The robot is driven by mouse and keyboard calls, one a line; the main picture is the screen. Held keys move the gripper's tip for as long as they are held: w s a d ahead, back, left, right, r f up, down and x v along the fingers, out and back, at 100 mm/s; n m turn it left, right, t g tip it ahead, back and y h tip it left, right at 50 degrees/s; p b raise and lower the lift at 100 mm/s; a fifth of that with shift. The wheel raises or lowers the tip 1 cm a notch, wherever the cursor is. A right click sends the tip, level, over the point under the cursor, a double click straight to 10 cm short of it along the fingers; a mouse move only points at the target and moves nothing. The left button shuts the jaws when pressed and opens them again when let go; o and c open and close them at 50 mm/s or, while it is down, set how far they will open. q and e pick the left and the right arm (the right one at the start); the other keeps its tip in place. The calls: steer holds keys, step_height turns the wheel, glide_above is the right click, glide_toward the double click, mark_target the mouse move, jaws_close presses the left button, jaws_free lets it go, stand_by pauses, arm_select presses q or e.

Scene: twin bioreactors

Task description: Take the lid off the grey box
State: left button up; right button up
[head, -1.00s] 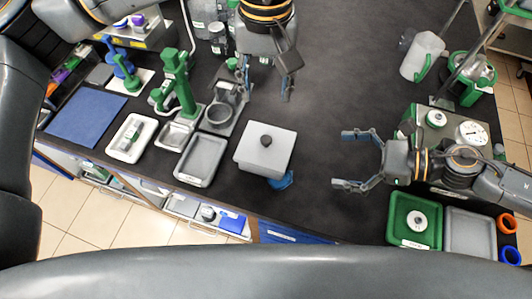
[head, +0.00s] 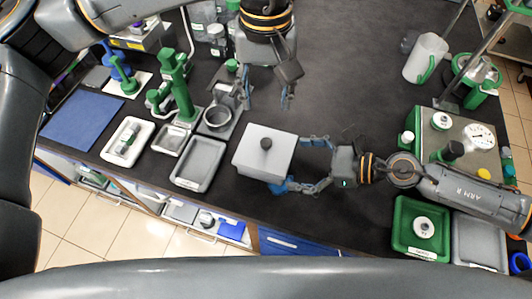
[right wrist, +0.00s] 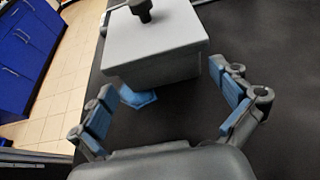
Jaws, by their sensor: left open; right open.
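The grey box (right wrist: 160,72) stands on the black bench, with its light grey lid (head: 280,147) on top. The lid has a dark round knob (head: 266,143), which also shows in the right wrist view (right wrist: 142,9). My right gripper (head: 303,164) is open and empty. Its two fingers point at the right side of the box. In the right wrist view, my right gripper (right wrist: 165,102) has its fingers spread in front of the box, with the box between and beyond them. My left gripper (head: 267,104) is open and empty, pointing down behind the box.
A blue object (right wrist: 138,97) lies at the foot of the box, partly hidden. A grey tray (head: 199,163) and a green stand (head: 178,85) are to the left. A green tray (head: 404,240) is at the right. The bench behind the right gripper is clear.

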mark_target(266, 141)
steer(key=shift+x, duration=2)
steer(key=shift+c, duration=0.4)
steer(key=c, duration=1.3)
steer(key=shift+o, duration=0.2)
arm_select(q)
steer(key=f+m, duration=0.2)
steer(key=f, duration=0.2)
steer(key=f+m, duration=0.2)
steer(key=f, duration=0.3)
steer(key=f+m, duration=0.3)
steer(key=f, duration=0.2)
steer(key=shift+w, duration=0.2)
jaws_close()
